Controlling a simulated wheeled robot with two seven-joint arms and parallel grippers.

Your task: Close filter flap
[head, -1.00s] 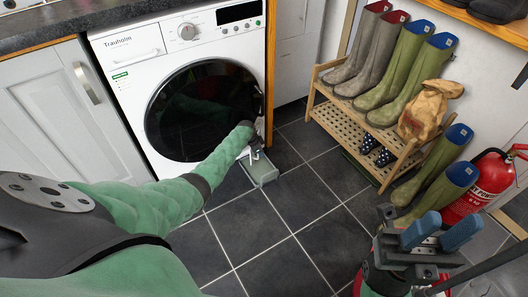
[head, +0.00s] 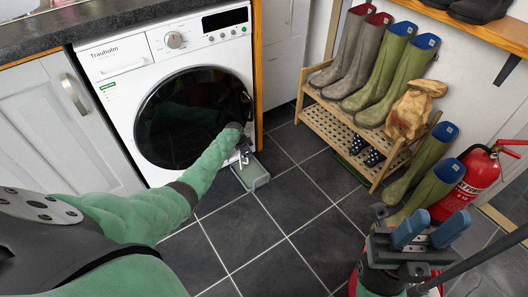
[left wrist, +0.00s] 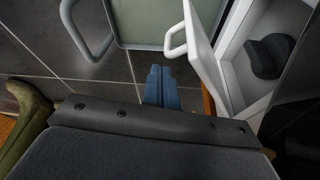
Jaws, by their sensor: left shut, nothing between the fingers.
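The washing machine (head: 100,70) stands at the left with its filter at the lower right, mostly hidden behind my left arm in the head view. In the left wrist view the white filter flap (left wrist: 205,60) stands open, with a white loop handle (left wrist: 177,38) on it. Behind it is the open recess with a dark round filter knob (left wrist: 275,55). My left gripper (left wrist: 162,88) is shut and empty, its blue fingertips just below the handle in the picture, beside the flap; contact cannot be told. My right gripper (head: 430,232) is open and empty, at the lower right.
A shallow grey-green tray (head: 252,173) lies on the floor below the filter; its grey handle (left wrist: 98,45) shows in the wrist view. A wooden rack (head: 330,128) with boots, more boots and a red fire extinguisher (head: 478,180) stand right. The middle tiled floor is clear.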

